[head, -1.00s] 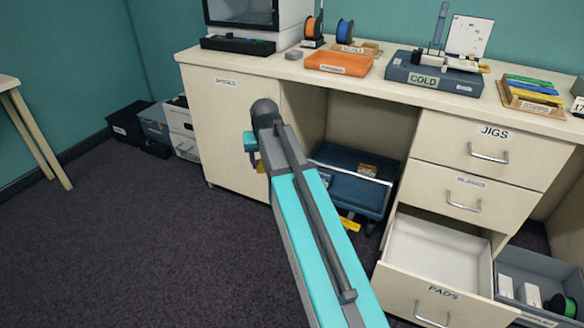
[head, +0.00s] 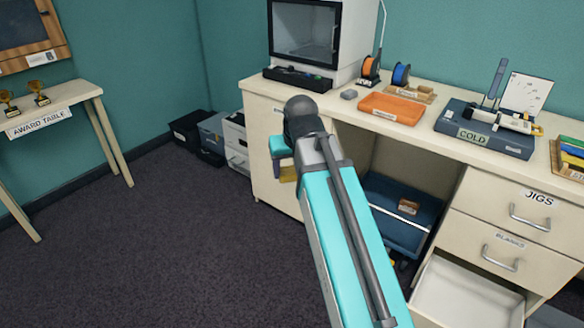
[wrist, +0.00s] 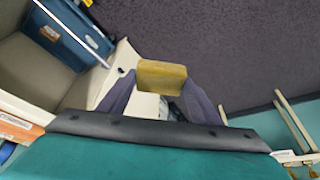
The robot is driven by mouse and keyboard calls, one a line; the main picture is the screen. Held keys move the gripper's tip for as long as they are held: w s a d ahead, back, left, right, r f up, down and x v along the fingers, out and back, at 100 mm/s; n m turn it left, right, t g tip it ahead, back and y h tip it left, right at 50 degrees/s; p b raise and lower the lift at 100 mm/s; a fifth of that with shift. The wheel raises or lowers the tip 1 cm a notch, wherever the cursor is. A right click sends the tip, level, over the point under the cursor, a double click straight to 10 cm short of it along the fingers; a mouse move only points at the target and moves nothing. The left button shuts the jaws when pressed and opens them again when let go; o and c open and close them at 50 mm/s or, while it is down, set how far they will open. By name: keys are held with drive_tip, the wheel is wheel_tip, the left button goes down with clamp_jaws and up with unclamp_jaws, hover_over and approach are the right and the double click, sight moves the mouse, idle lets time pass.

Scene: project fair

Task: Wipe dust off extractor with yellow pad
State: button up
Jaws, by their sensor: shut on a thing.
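The yellow pad (wrist: 162,74) is a small dull-yellow block between the two dark fingers of my gripper (wrist: 157,88) in the wrist view. My gripper is shut on it, above the dark floor. In the head view, my arm hides most of the gripper, and a bit of the yellow pad (head: 289,173) shows below the teal wrist part, in front of the cabinet. No label for an extractor is readable, and I cannot tell which thing it is. No dust can be made out.
The bench (head: 432,120) carries a white windowed machine (head: 354,50), spools, an orange tray (head: 392,107) and a blue COLD unit (head: 484,135). A drawer (head: 462,300) is open at lower right. The award table (head: 62,98) stands left. Carpet between is clear. Boxes (head: 213,135) sit by the wall.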

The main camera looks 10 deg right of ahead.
sight(290, 171)
drive_tip(key=shift+p+v, duration=0.8)
drive_tip(key=shift+v, duration=0.8)
drive_tip(key=shift+w+a, duration=0.1)
drive_tip(key=shift+a, duration=0.05)
